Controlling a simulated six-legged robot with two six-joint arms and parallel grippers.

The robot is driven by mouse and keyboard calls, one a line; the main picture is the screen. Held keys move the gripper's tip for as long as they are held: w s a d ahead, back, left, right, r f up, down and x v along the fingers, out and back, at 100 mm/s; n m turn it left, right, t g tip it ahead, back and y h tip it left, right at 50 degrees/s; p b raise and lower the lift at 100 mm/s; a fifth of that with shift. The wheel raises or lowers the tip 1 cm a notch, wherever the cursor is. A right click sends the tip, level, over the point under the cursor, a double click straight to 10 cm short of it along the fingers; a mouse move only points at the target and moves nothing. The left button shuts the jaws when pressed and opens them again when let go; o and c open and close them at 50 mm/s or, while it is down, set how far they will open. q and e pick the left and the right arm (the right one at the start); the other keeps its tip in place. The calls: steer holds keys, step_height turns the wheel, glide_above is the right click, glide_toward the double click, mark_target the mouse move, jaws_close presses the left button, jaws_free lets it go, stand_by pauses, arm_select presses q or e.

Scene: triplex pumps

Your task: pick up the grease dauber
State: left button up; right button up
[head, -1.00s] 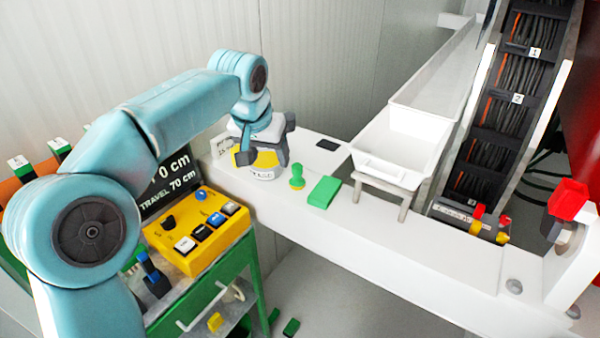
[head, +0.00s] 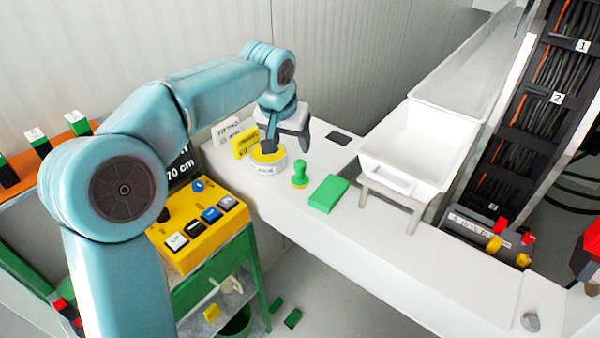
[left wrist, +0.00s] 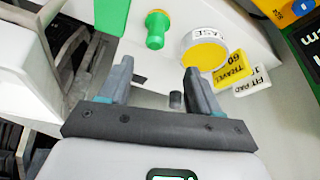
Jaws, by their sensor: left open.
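The grease dauber appears to be the green knobbed piece (head: 300,174) with a yellowish base, standing upright on the white bench. It also shows in the left wrist view (left wrist: 157,30), beyond the fingertips. A white tin (head: 266,168) with a yellow top, labelled grease, stands just left of it in the head view. My left gripper (head: 287,145) is open and empty above the bench, and one finger overlaps the tin in the picture. Its two fingers also show in the left wrist view (left wrist: 156,70), apart from the dauber. My right gripper is not in view.
A green block (head: 328,193) lies right of the dauber. A white trough (head: 420,150) stands farther right on the bench (head: 380,270). Yellow and white signs (head: 243,143) stand behind the tin. A yellow control box (head: 195,230) is on a green cart at left.

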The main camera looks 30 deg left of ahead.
mark_target(299, 162)
arm_select(q)
steer(key=x, duration=0.5)
steer(key=shift+w+d+f, duration=0.15)
steer(key=shift+w+d, duration=0.05)
steer(key=shift+w, duration=0.1)
steer(key=shift+s+a+f+p, duration=0.15)
steer(key=shift+s+f+p, duration=0.05)
steer(key=shift+f+p, duration=0.15)
steer(key=x, duration=0.3)
steer(key=p+x, duration=0.1)
steer(key=x, duration=0.1)
steer(key=shift+w+d, duration=0.3)
steer(key=shift+d, duration=0.05)
steer(key=shift+s+f, duration=0.1)
steer(key=shift+s, duration=0.15)
steer(key=shift+c, duration=0.3)
jaws_close()
